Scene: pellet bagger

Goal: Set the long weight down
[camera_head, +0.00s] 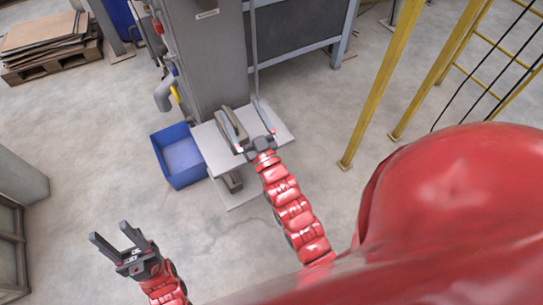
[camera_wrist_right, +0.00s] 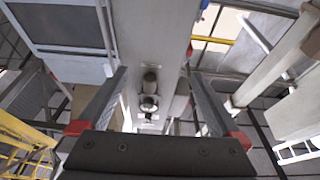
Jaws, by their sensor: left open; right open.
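The long weight appears to be a grey bar-shaped piece (camera_head: 234,124) on a pale platform (camera_head: 270,133) at the foot of a grey machine column. My right gripper (camera_head: 242,120) is open over the platform, with its fingers pointing towards the column and the grey piece close by its left finger. In the right wrist view its fingers (camera_wrist_right: 158,78) stand wide apart, and a grey elongated shape (camera_wrist_right: 180,98) shows near the right one. I cannot tell whether they touch. My left gripper (camera_head: 107,238) is open and empty above the floor at lower left.
A blue bin (camera_head: 179,156) stands on the floor left of the platform. The grey column (camera_head: 210,60) rises behind it. Yellow rails (camera_head: 380,85) stand to the right. A pallet with boards (camera_head: 45,45) lies at upper left.

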